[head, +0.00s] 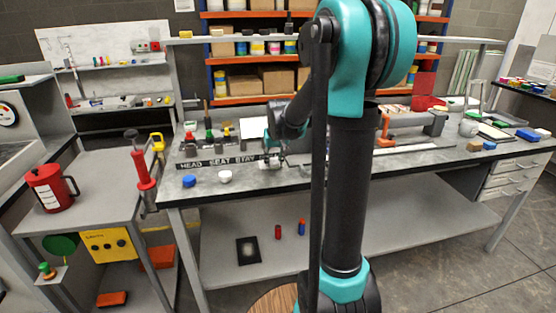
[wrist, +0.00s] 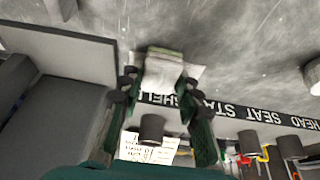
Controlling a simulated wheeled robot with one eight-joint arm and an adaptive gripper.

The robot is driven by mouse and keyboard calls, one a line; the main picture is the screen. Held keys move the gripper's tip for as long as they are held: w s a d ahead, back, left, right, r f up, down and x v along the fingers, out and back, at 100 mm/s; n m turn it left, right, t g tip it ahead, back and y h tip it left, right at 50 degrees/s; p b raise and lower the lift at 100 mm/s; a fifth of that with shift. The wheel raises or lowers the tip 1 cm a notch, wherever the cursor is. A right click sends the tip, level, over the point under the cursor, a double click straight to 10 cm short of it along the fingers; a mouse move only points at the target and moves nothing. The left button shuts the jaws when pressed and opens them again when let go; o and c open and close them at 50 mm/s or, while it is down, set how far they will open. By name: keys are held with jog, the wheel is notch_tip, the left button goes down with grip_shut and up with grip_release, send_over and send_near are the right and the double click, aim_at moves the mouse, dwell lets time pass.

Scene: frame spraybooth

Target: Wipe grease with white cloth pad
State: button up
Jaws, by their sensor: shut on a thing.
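The white cloth pad (wrist: 163,68) is between the fingers of my gripper (wrist: 160,88) in the wrist view, as a pale block with a greenish edge. My gripper is shut on it. In the head view my gripper (head: 274,151) is low over the bench, at the lettered strip, with the pad (head: 268,164) at its tips. The pad is at or close above the grey bench top (head: 340,178); I cannot tell if it touches. I cannot pick out the grease in either view. My arm hides the middle of the bench in the head view.
A black strip (head: 217,162) lettered HEAD, SEAT, STAY runs along the bench. A blue cap (head: 189,181) and a white cap (head: 225,176) stand near the front edge. An orange-and-grey tool (head: 412,124) is at the right. A red jug (head: 50,187) stands on the left cart.

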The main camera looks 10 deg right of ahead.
aim_at(264, 166)
jog(key=shift+a+f, duration=0.1)
jog(key=shift+a, duration=1.75)
jog(key=shift+d, duration=1.6)
jog(key=shift+d, duration=1.4)
notch_tip(264, 166, up, 7)
